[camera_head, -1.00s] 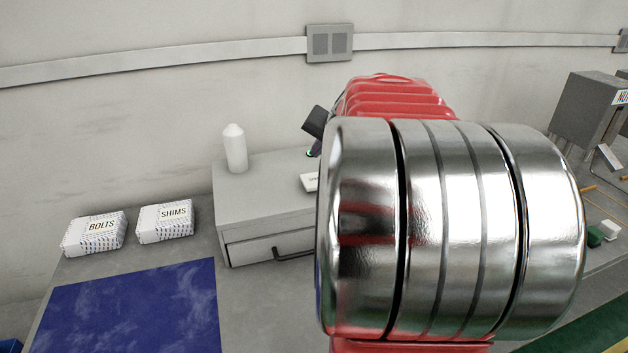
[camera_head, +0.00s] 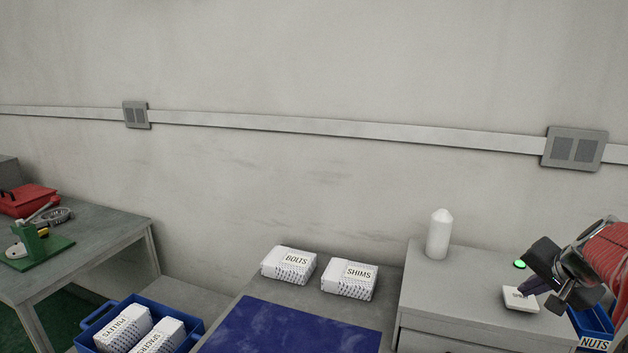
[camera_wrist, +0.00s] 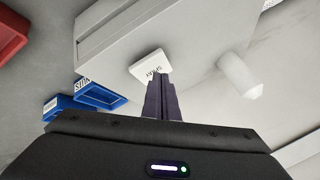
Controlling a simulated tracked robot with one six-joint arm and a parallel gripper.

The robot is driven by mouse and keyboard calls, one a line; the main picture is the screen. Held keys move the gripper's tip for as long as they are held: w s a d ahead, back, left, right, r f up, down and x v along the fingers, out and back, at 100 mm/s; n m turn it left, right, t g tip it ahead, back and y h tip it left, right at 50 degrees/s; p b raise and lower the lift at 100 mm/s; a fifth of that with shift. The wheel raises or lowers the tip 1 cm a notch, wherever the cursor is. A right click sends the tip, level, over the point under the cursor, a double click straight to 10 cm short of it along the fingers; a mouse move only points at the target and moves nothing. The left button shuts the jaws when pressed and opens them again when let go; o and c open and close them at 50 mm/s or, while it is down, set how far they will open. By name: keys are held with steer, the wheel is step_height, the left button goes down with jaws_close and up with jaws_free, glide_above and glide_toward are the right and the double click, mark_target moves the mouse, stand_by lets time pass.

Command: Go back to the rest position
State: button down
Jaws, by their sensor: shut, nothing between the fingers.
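My gripper (camera_head: 526,287) is at the right in the head view, over the grey drawer cabinet (camera_head: 455,310). Its dark fingers are together and empty, pointing down toward a small white block (camera_head: 512,300) with dark lettering on the cabinet top. In the wrist view the shut fingertips (camera_wrist: 158,80) overlap the near edge of the block (camera_wrist: 150,64); I cannot tell whether they touch it. My red arm enters from the right edge in the head view.
A white bottle (camera_head: 439,234) stands behind the block. BOLTS (camera_head: 288,265) and SHIMS (camera_head: 349,279) packs lie left of the cabinet, behind a blue mat (camera_head: 290,328). A blue NUTS bin (camera_head: 592,340) is at the lower right. Another blue bin (camera_head: 187,322) holds packs. The wall (camera_head: 320,60) is behind.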

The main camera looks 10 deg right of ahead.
steer(key=s+a+f+n+y, duration=0.1)
steer(key=s+a+n, duration=0.3)
steer(key=a, duration=0.8)
steer(key=s+a+f+n+g+y, duration=0.1)
steer(key=s+a+n, duration=0.3)
steer(key=a, duration=0.9)
steer(key=s+a+f+n, duration=0.1)
steer(key=s+a+n, duration=0.4)
steer(key=a, duration=0.7)
steer(key=shift+s+a+g+y, duration=0.3)
steer(key=shift+s+a+y, duration=0.1)
steer(key=shift+s, duration=0.15)
steer(key=c, duration=2.5)
jaws_free()
steer(key=shift+f, duration=0.1)
